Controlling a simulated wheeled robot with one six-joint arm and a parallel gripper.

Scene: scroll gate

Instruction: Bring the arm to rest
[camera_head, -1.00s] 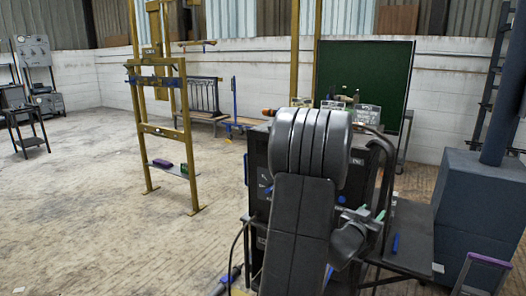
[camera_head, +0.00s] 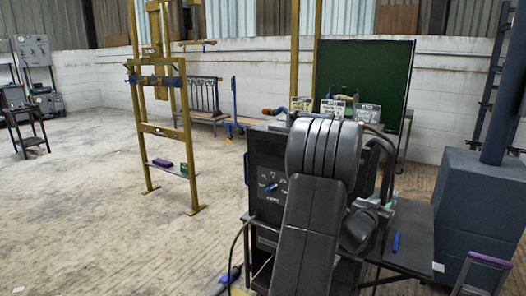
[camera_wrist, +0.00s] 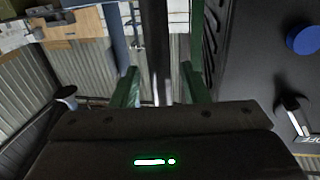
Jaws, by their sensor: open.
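My arm (camera_head: 310,225) shows in the head view as a dark grey folded link with a thick ribbed joint at its top. It stands in front of a black machine cabinet (camera_head: 268,190) and hides part of it. In the wrist view my gripper (camera_wrist: 159,75) has its two green fingers apart, with nothing held between them. A dark upright bar shows beyond the gap, and I cannot tell its distance. In the head view the gripper is mostly hidden behind my arm.
A yellow frame (camera_head: 187,130) stands left, with a purple item (camera_head: 162,163) on its low shelf. A dark side table (camera_head: 408,235) holds a blue item (camera_head: 396,242). A blue-grey block (camera_head: 462,215) stands right. In the wrist view a dark panel with a blue knob (camera_wrist: 303,39) is close right.

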